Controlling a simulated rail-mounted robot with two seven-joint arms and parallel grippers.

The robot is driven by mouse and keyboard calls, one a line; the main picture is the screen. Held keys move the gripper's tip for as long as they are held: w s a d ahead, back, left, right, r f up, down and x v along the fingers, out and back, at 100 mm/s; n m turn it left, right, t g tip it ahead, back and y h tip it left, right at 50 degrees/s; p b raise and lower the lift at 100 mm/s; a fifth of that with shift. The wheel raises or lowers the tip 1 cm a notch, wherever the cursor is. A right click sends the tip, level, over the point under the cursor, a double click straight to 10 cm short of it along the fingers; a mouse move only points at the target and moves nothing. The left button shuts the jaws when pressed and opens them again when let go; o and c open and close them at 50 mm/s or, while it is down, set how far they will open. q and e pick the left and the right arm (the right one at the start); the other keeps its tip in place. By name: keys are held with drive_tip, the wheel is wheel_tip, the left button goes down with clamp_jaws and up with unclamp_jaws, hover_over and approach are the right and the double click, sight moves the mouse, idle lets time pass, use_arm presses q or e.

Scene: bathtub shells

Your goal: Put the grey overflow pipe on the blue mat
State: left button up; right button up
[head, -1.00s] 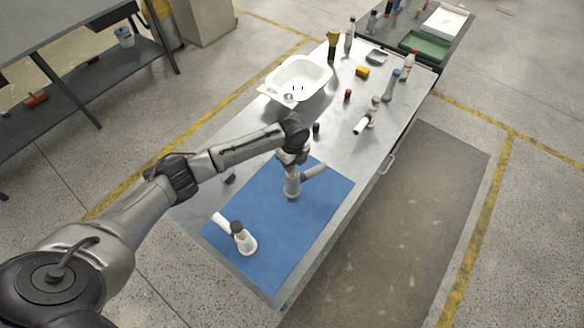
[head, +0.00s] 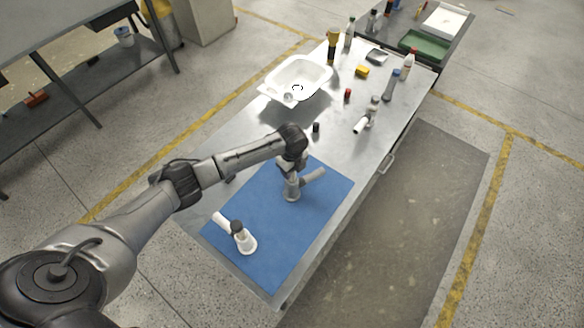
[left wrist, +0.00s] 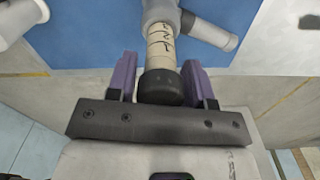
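The grey overflow pipe (head: 291,189) stands roughly upright over the blue mat (head: 309,223), its side branch pointing right. I cannot tell whether its base touches the mat. My left gripper (head: 292,170) is above it, pointing down. In the left wrist view the purple fingers (left wrist: 160,82) flank the pipe's black cap closely, with a beige section and the grey body (left wrist: 160,12) beyond; they appear shut on it. The grey branch (left wrist: 212,34) shows there too. My right gripper is in neither view.
A white pipe with a dark cap (head: 243,239) stands on the mat's near left part. Beyond the mat are a small black cylinder (head: 316,128), another white pipe (head: 360,126) and a white bathtub shell (head: 318,73). The mat's right part is clear.

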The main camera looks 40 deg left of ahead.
use_arm(q)
drive_tip(key=shift+o, duration=1.4)
drive_tip(key=shift+r, duration=0.1)
wheel_tip(320, 180, up, 11)
drive_tip(key=shift+f, duration=0.1)
drive_tip(key=shift+r, duration=0.6)
drive_tip(key=s+d+f+n+t+h, duration=0.1)
drive_tip(key=s+d+f+n, duration=0.2)
drive_tip(key=s+d+f, duration=0.3)
drive_tip(key=s+d+f+n+t+h, duration=0.1)
drive_tip(key=s+d+f+n, duration=0.25)
drive_tip(key=s+d, duration=0.5)
drive_tip(key=s+a+r+n+y, duration=0.1)
drive_tip(key=s+n, duration=0.4)
drive_tip(key=s, duration=0.4)
drive_tip(key=s+a+r+n+t, duration=0.1)
drive_tip(key=s+n, duration=0.5)
drive_tip(key=s, duration=0.3)
drive_tip(key=shift+a+t+y, duration=0.3)
drive_tip(key=shift+a+y, duration=0.1)
